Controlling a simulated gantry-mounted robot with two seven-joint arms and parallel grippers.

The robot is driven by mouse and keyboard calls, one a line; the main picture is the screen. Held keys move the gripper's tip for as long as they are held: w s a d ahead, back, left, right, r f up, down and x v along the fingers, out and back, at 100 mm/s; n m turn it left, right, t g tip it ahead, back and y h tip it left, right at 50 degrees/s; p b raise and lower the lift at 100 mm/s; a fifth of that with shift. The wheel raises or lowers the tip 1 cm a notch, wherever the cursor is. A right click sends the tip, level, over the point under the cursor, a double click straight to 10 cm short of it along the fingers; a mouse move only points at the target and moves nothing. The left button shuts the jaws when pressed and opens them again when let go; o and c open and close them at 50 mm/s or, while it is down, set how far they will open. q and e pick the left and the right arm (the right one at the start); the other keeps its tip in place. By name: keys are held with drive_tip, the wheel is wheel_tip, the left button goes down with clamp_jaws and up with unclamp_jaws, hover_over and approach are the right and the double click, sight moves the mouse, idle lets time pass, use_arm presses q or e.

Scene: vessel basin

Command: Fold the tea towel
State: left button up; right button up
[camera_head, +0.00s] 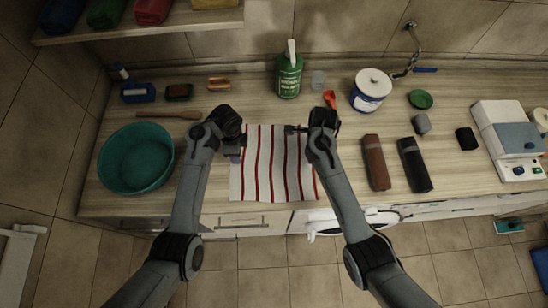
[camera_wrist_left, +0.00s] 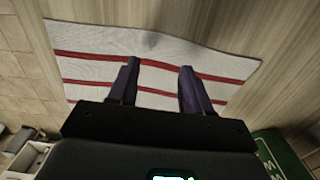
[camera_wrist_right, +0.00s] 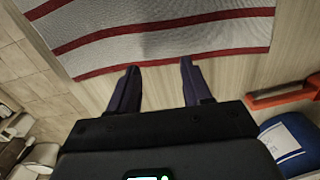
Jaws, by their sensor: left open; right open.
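The tea towel (camera_head: 264,186) is white with red stripes and lies spread flat on the wooden counter, close to its front edge. My left gripper (camera_head: 236,150) is over the towel's left side; in the left wrist view the towel (camera_wrist_left: 150,45) lies beneath its two parted fingers (camera_wrist_left: 155,85). My right gripper (camera_head: 297,130) is near the towel's back right corner. In the right wrist view its fingers (camera_wrist_right: 157,85) are parted, with the towel's red-edged side (camera_wrist_right: 200,56) just beyond the tips. Both grippers are empty. The arms hide parts of the towel's sides.
A teal basin (camera_head: 136,158) stands at left. A green bottle (camera_head: 289,78), a clear glass (camera_head: 318,79), a red-orange object (camera_head: 330,98) and a white-and-blue canister (camera_head: 370,90) stand behind. Brown (camera_head: 376,163) and black (camera_head: 414,165) rolled items lie at right.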

use_arm(q)
drive_tip(key=shift+a+f, duration=0.1)
drive_tip(key=shift+f, duration=1.55)
use_arm(e)
drive_tip(key=shift+a+f, duration=0.1)
drive_tip(key=shift+f, duration=1.55)
use_arm(q)
drive_tip(key=shift+f, duration=0.2)
use_arm(e)
drive_tip(key=shift+f, duration=0.2)
use_arm(q)
clamp_jaws()
use_arm(e)
clamp_jaws()
use_arm(q)
drive_tip(key=shift+r, duration=0.15)
use_arm(e)
drive_tip(key=shift+r, duration=0.15)
